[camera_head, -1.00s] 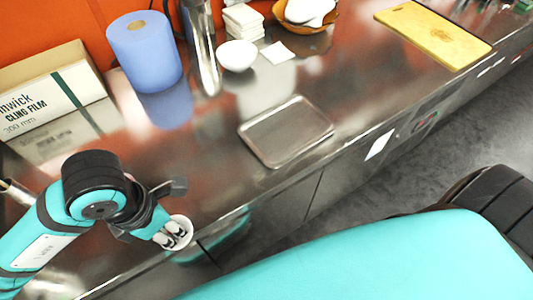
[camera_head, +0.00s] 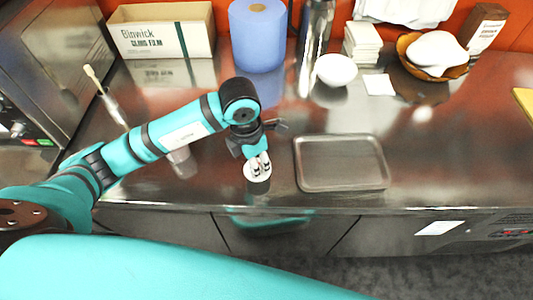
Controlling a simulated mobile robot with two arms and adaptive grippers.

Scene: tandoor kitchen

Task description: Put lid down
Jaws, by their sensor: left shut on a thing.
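My left gripper (camera_head: 260,165) comes in from the left and points down over the front part of the steel counter (camera_head: 440,160). It is shut on a small round white lid (camera_head: 257,174). The fingers cover part of the lid, and I cannot tell whether the lid touches the counter or hangs just above it. The lid is to the left of a shallow metal tray (camera_head: 340,163), which is empty. My right gripper does not show.
A blue roll (camera_head: 257,36), a steel cylinder (camera_head: 313,35), a white bowl (camera_head: 336,70) and a cling film box (camera_head: 162,30) stand along the back. A brown bowl (camera_head: 432,70) is at the back right. A brush-like tool (camera_head: 106,95) lies at left. Counter right of the tray is clear.

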